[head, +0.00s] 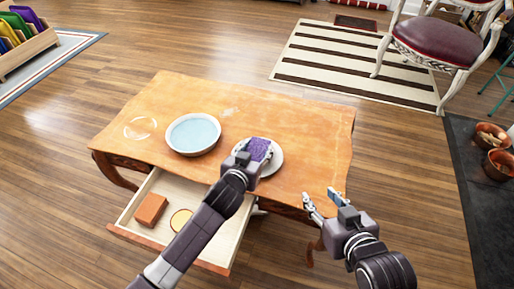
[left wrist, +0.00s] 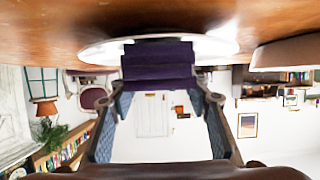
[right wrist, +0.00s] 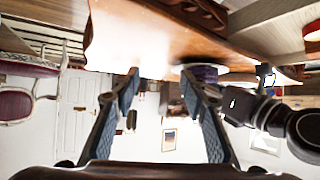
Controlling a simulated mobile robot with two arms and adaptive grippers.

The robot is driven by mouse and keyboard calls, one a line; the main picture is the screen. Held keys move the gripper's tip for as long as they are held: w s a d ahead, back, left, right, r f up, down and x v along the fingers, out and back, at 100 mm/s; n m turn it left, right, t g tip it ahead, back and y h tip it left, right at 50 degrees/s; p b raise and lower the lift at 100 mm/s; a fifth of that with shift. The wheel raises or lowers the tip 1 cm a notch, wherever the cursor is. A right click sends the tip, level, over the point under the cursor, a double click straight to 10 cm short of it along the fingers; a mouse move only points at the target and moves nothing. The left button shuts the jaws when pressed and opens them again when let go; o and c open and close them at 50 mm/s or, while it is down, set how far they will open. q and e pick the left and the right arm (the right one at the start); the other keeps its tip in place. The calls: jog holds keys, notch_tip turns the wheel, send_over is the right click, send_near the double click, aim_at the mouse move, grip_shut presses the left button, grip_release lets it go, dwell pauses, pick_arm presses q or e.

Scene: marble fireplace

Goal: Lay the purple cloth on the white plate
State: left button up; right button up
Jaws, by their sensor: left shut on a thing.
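The purple cloth (head: 257,149) is a small folded bundle over the white plate (head: 278,162) on the wooden table. My left gripper (head: 249,153) is shut on the cloth. In the left wrist view the cloth (left wrist: 158,62) sits between the two fingertips, with the white plate (left wrist: 215,46) just beyond it. I cannot tell whether the cloth touches the plate. The gripper and cloth hide part of the plate in the head view. My right gripper (head: 322,200) is open and empty by the table's front right edge. The cloth also shows in the right wrist view (right wrist: 205,73).
A pale blue bowl (head: 193,133) stands left of the plate, with a clear round glass dish (head: 140,128) further left. The open drawer (head: 135,205) below holds a brown block (head: 151,210) and a round yellowish item (head: 181,220). The table's right side is clear.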

pick_arm(q)
jog(key=o, duration=1.1)
pick_arm(e)
jog(key=shift+w+a+r, duration=0.1)
jog(key=shift+r, duration=0.05)
